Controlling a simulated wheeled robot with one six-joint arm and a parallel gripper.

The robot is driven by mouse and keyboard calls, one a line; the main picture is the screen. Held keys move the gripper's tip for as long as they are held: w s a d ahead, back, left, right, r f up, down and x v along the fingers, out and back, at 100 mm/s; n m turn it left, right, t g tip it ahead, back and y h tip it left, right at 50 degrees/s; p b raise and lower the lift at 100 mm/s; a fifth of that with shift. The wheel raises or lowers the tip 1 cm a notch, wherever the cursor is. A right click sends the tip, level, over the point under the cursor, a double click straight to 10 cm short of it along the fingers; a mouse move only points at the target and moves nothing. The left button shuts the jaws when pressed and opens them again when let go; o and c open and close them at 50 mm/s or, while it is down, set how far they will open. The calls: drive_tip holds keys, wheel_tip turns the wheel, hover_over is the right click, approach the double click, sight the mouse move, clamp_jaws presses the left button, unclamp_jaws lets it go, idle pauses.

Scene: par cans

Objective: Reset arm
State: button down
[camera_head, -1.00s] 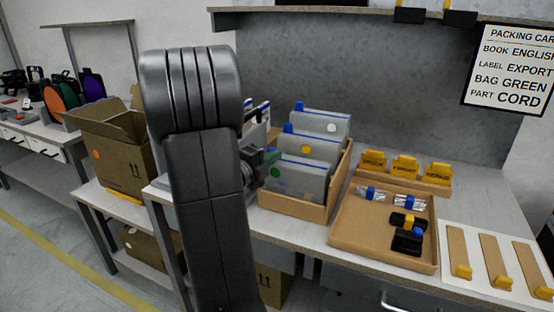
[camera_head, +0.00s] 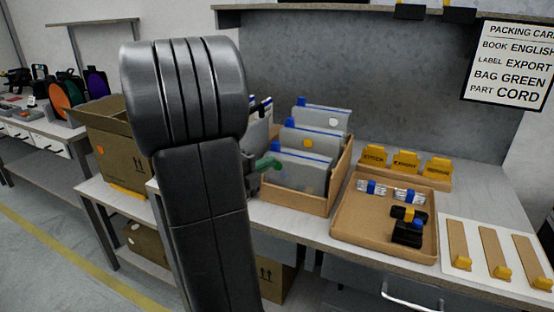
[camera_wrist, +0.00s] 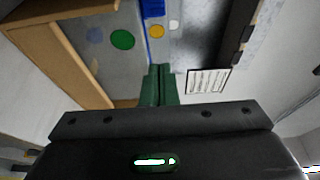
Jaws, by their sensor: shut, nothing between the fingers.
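My gripper (camera_wrist: 160,84) shows in the wrist view with its two green fingers together, shut and empty. In the head view my gripper (camera_head: 268,163) sticks out past the right side of my dark arm. It is beside the front left of a cardboard box of grey bags (camera_head: 299,171) with blue clips. In the wrist view a grey bag with a green dot (camera_wrist: 122,40) stands beyond the fingertips. I cannot tell whether the fingers touch a bag. My arm hides much of the middle left of the head view.
A cardboard tray (camera_head: 344,233) with small parts stands right of the bag box. Yellow label holders (camera_head: 405,162) stand behind it, and a white board with brown strips (camera_head: 447,231) lies at right. An open carton (camera_head: 122,155) stands at left. A packing card (camera_head: 513,66) hangs on the wall.

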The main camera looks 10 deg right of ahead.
sight(278, 156)
drive_tip(key=shift+s+a, duration=0.4)
drive_tip(key=shift+a, duration=0.1)
drive_tip(key=shift+d, duration=0.1)
drive_tip(key=x, duration=0.9)
drive_tip(key=shift+w+a+p, duration=0.6)
drive_tip(key=shift+w+a, duration=0.15)
drive_tip(key=shift+w, duration=0.25)
drive_tip(key=shift+w+a, duration=0.2)
drive_tip(key=shift+w, duration=0.05)
drive_tip(key=shift+a, duration=0.1)
drive_tip(key=shift+s, duration=0.1)
